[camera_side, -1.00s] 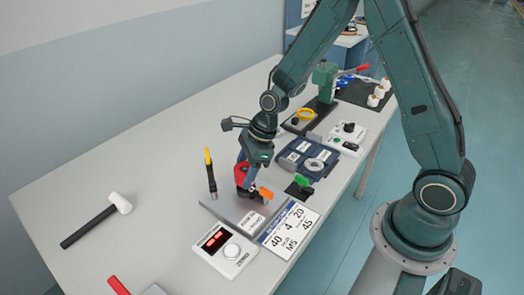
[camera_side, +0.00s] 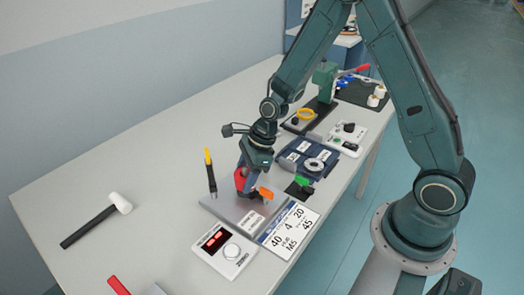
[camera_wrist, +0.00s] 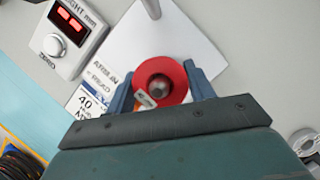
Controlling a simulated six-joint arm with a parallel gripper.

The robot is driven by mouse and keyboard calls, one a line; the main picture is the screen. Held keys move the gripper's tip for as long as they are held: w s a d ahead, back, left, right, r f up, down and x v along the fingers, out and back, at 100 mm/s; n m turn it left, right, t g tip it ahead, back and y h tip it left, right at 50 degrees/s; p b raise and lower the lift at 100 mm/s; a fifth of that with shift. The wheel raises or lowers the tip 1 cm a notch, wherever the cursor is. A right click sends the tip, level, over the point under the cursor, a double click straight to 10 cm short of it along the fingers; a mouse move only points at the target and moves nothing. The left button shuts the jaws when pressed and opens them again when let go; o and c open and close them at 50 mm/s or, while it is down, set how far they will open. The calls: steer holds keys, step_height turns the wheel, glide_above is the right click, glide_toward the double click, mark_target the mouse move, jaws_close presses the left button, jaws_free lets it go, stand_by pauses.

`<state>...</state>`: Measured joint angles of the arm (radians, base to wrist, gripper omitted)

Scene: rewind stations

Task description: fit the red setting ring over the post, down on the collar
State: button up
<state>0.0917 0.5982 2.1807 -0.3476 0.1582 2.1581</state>
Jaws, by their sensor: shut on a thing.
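The red setting ring (camera_wrist: 177,73) sits between the two fingers of my gripper (camera_wrist: 160,82) in the wrist view. My gripper is shut on it. The grey round end of the post (camera_wrist: 158,89) shows inside the ring's hole. The ring (camera_side: 240,181) is low over the grey base plate (camera_side: 226,208) in the side view, and my gripper (camera_side: 251,178) partly covers it. An orange piece (camera_side: 265,193) stands close beside it. The collar is hidden, so I cannot tell whether the ring touches it.
A readout box (camera_side: 223,248) and a number card (camera_side: 290,230) lie in front. A mallet (camera_side: 97,219) lies far left. A blue tray (camera_side: 308,158) is behind. The left table is mostly clear.

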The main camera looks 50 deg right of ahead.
steer(key=shift+f, duration=0.35)
steer(key=o, duration=1.1)
steer(key=shift+v, duration=6.95)
steer(key=shift+s, duration=0.1)
